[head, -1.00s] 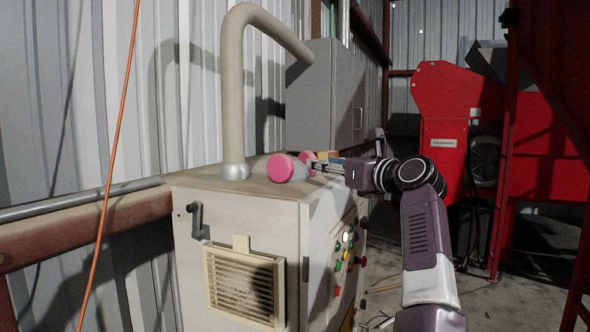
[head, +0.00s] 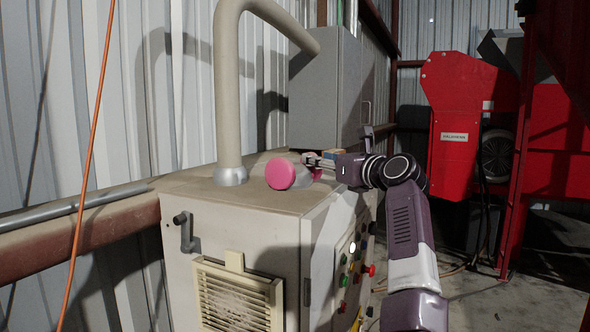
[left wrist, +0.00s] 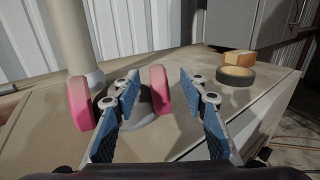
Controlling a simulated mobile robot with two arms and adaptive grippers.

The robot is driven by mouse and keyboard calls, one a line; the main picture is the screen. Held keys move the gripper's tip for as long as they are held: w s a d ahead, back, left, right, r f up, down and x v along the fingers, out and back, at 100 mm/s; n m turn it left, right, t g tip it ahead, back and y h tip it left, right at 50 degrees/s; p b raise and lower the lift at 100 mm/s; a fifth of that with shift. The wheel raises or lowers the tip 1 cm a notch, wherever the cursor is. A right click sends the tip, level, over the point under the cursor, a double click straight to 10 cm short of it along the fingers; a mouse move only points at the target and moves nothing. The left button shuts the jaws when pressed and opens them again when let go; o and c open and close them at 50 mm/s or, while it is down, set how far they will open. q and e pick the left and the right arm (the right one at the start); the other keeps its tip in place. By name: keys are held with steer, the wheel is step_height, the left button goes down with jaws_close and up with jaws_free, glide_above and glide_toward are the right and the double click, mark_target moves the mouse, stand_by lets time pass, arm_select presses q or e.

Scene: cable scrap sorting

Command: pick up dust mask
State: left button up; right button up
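The dust mask is a grey respirator with two round pink filters. It lies on top of the cream machine cabinet (head: 245,200). In the head view its near pink filter (head: 280,173) shows clearly, and the rest is partly hidden behind it and my gripper. In the left wrist view one pink filter (left wrist: 160,90) is between my fingertips, and the other (left wrist: 80,103) is outside them to the left. My left gripper (head: 312,160) is open, with a blue-padded finger on each side of that filter (left wrist: 158,82). My right gripper is not in view.
A thick beige pipe (head: 228,100) rises from the cabinet top left of the mask. A grey box (head: 325,90) stands behind. A dark tape roll (left wrist: 237,76) and an orange-brown block (left wrist: 238,57) lie right of the mask. Red machinery (head: 465,105) stands at right.

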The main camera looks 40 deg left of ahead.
arm_select(q)
steer(key=p+x, duration=0.1)
steer(key=x, duration=0.2)
steer(key=shift+s+r, duration=0.1)
steer(key=shift+r, duration=0.1)
steer(key=shift+a+f, duration=0.1)
steer(key=shift+a, duration=0.3)
steer(key=shift+f, duration=0.1)
steer(key=shift+d, duration=0.1)
steer(key=shift+c, duration=2)
jaws_close()
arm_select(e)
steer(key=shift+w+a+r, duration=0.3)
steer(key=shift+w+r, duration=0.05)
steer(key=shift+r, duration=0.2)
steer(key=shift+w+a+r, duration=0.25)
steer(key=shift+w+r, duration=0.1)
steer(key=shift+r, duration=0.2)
